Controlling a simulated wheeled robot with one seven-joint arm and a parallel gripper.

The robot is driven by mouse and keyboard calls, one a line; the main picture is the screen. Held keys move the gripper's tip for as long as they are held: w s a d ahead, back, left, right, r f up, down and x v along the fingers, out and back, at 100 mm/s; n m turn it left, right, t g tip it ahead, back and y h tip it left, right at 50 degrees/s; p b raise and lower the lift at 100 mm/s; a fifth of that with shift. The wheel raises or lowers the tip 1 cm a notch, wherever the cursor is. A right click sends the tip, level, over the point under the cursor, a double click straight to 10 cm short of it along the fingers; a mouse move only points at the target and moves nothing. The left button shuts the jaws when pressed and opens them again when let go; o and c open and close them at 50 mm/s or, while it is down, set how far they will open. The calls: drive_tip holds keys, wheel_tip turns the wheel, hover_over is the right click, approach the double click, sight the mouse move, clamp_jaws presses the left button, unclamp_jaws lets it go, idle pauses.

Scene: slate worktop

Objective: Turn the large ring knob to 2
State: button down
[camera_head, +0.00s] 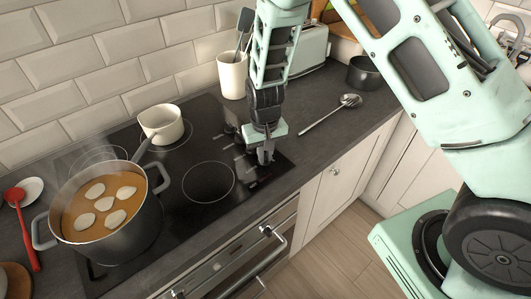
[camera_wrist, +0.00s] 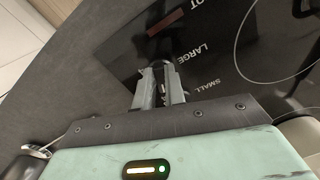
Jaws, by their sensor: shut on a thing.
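The black glass hob (camera_head: 150,221) is set in the slate worktop, with printed control labels at its right end. My gripper (camera_head: 265,157) points down at this right end. In the wrist view my gripper (camera_wrist: 158,80) is shut on a small dark knob (camera_wrist: 158,65), beside the printed word "LARGE", so it appears to be the large ring knob. The fingers hide most of the knob, and I cannot read its setting. The word "SMALL" is printed to the right. A dark red indicator window (camera_wrist: 165,23) lies above the knob.
A large pot (camera_head: 134,233) of orange soup with pale pieces stands at the hob's left front. A small cream saucepan (camera_head: 161,126) stands behind it. A utensil crock (camera_head: 232,76) stands behind my gripper. A slotted spoon (camera_head: 329,114) lies to the right.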

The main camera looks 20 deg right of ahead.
drive_tip(key=m, duration=0.4)
drive_tip(key=shift+a+r+m+p, duration=0.1)
drive_tip(key=shift+a+m+p, duration=0.1)
drive_tip(key=shift+m+p, duration=0.1)
drive_tip(key=shift+w+m, duration=0.1)
drive_tip(key=shift+m, duration=1.5)
drive_tip(key=shift+a+p, duration=0.1)
drive_tip(key=shift+p, duration=0.2)
drive_tip(key=c, duration=1.5)
unclamp_jaws()
drive_tip(key=shift+o, duration=0.2)
wheel_tip(320, 180, up, 17)
drive_tip(key=b, duration=0.2)
drive_tip(key=shift+r+b, duration=0.15)
drive_tip(key=shift+b, duration=0.2)
